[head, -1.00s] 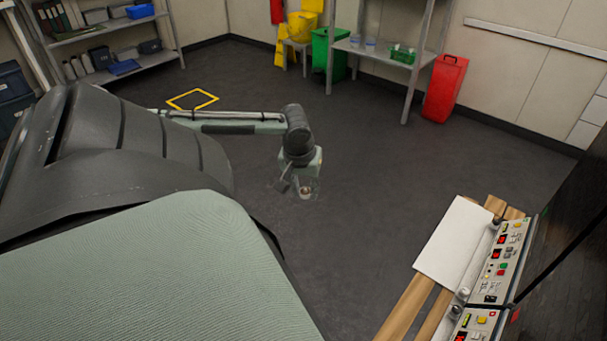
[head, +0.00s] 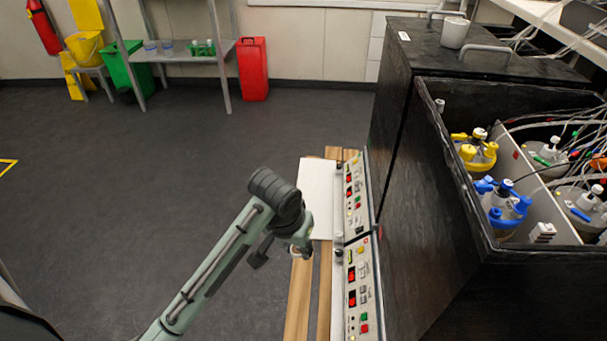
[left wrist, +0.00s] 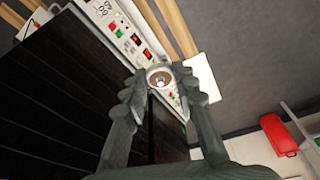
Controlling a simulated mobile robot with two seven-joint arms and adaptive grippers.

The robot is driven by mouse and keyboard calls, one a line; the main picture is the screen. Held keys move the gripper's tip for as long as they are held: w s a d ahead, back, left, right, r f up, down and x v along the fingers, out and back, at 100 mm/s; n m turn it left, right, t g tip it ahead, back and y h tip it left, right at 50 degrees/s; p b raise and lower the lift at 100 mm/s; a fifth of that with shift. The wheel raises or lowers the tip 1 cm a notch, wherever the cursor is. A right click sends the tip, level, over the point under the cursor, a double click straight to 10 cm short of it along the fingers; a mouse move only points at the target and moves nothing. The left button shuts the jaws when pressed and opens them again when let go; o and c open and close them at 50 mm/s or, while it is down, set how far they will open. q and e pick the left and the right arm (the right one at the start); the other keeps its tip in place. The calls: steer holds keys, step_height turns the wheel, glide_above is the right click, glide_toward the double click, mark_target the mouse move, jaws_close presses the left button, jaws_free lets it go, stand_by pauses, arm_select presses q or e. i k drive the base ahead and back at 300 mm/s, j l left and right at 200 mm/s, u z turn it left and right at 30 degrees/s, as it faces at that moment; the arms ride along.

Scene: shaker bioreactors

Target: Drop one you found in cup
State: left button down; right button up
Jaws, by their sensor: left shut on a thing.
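My left gripper (head: 297,250) is shut on a small round pale piece with a ring-like rim. The piece (left wrist: 160,78) shows between the fingertips in the left wrist view; what it is exactly I cannot tell. The gripper hangs in the air beside the control panels, left of the black shaker housing. A light grey cup (head: 455,32) stands upright on the housing's flat top, at the back right, well apart from the gripper. The inside of the cup is hidden. My right gripper is not in view.
The black housing (head: 505,275) holds several bioreactor vessels with yellow and blue caps (head: 505,203) and loose tubes. Metal handles (head: 483,48) stand near the cup. Control panels (head: 357,273) and wooden rails (head: 299,295) line its left side. The floor (head: 140,190) at left is clear.

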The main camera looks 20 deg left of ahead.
mark_target(453, 46)
steer(key=k+u, duration=0.1)
steer(key=k, duration=0.5)
steer(key=j+u, duration=0.1)
steer(key=u, duration=1.3)
steer(key=i+j+u, duration=0.1)
steer(key=i+j, duration=0.15)
steer(key=i, duration=0.35)
steer(key=i+j+u, duration=0.1)
steer(key=i, duration=0.45)
steer(key=i+z, duration=0.45)
steer(key=i+j+z, duration=0.4)
steer(key=i, duration=0.25)
steer(key=i+z, duration=0.35)
steer(key=i, duration=1.1)
steer(key=i+z, duration=0.1)
steer(key=z, duration=0.35)
steer(key=j+z, duration=0.1)
steer(key=z, duration=0.35)
steer(key=i+j+z, duration=0.1)
steer(key=z, duration=2.3)
